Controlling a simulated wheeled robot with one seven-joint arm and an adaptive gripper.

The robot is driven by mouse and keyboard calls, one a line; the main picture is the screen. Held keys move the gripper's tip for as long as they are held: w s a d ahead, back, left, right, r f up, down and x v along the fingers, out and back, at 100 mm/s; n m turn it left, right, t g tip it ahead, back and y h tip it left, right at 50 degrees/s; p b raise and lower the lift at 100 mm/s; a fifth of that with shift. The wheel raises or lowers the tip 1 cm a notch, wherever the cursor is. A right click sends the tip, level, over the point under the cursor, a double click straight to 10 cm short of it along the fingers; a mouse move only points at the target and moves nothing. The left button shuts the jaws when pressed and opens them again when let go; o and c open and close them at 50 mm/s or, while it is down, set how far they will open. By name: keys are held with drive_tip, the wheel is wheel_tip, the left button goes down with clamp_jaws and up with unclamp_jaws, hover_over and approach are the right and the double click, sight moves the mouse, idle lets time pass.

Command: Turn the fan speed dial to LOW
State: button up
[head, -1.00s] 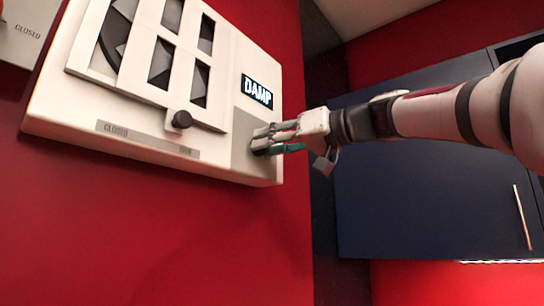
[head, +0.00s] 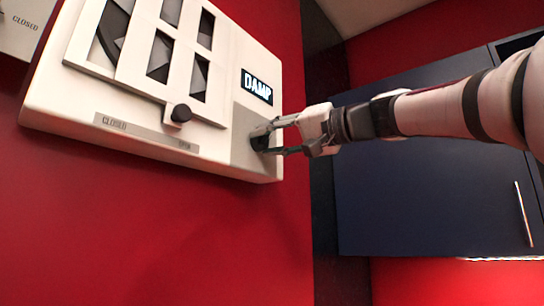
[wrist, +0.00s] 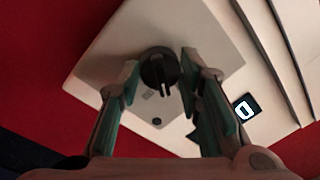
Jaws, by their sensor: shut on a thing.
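The fan speed dial (head: 259,141) is a small dark round knob on the grey panel at the lower right of the white wall unit (head: 60,105). In the wrist view the dial (wrist: 158,68) sits between my two fingertips, with its raised grip bar showing. My gripper (head: 272,138) reaches in from the right and is shut on the dial. The speed labels around the dial are too small or hidden to read.
Dark blue cabinets (head: 430,190) stand to the right behind my arm. The red wall below the unit is clear.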

drive_tip(key=m+p, duration=0.1)
drive_tip(key=m, duration=0.4)
drive_tip(key=shift+t, duration=0.4)
drive_tip(key=shift+m, duration=0.4)
drive_tip(key=o, duration=1.2)
drive_tip(key=shift+c, duration=0.2)
drive_tip(key=v, duration=1.2)
